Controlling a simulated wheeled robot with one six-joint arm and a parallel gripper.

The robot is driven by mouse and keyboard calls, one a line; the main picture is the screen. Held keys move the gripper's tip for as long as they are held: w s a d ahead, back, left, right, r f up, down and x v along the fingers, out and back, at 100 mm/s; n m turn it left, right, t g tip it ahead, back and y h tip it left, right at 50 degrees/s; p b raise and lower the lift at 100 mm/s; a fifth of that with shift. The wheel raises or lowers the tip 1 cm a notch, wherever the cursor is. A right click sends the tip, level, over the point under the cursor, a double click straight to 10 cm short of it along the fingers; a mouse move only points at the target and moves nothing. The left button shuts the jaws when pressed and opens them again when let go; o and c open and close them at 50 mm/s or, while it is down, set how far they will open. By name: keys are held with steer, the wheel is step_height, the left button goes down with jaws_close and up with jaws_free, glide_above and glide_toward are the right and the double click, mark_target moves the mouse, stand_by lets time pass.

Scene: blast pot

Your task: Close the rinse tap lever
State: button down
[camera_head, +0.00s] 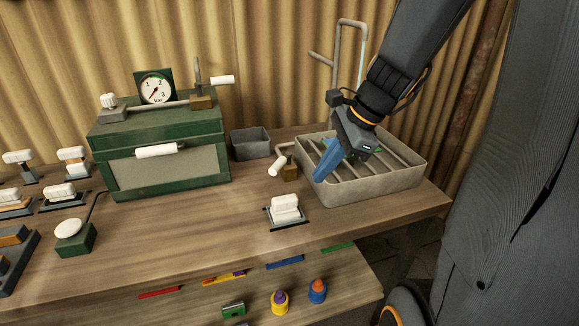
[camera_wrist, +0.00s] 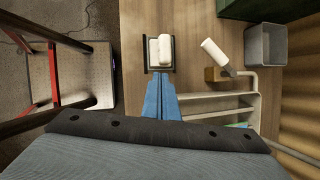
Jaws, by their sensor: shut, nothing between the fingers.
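The rinse tap lever has a white cylindrical handle (camera_head: 277,166) beside a small brass block (camera_head: 291,172) at the left edge of the rinse tray (camera_head: 385,191). In the wrist view the white handle (camera_wrist: 214,51) lies at a slant, with the brass block (camera_wrist: 214,74) just below it and a grey pipe beside it. My gripper (camera_head: 320,178) has blue fingers, closed together and empty, over the tray's left front part, right of the lever. In the wrist view the fingertips (camera_wrist: 160,84) are left of the lever and apart from it.
A white rocker switch (camera_head: 285,208) stands on the bench in front of the lever. A grey open bin (camera_head: 251,143) and a green cabinet with a gauge (camera_head: 160,145) stand to the left. A bent pipe (camera_head: 351,25) rises behind the tray. A small teal item lies in the tray.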

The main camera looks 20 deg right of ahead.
mark_target(282, 165)
steer(key=w+d+r+m+t+y, duration=0.1)
steer(key=w+d+r+m+t, duration=0.1)
steer(key=w+d+r+m, duration=0.3)
steer(key=w+a+f+m, duration=0.1)
steer(key=w+a+f, duration=0.5)
steer(key=a+f, duration=0.3)
steer(key=shift+w+f+m+p, duration=0.25)
steer(key=shift+w+m+p, duration=0.05)
steer(key=shift+m, duration=0.1)
steer(key=shift+t, duration=0.3)
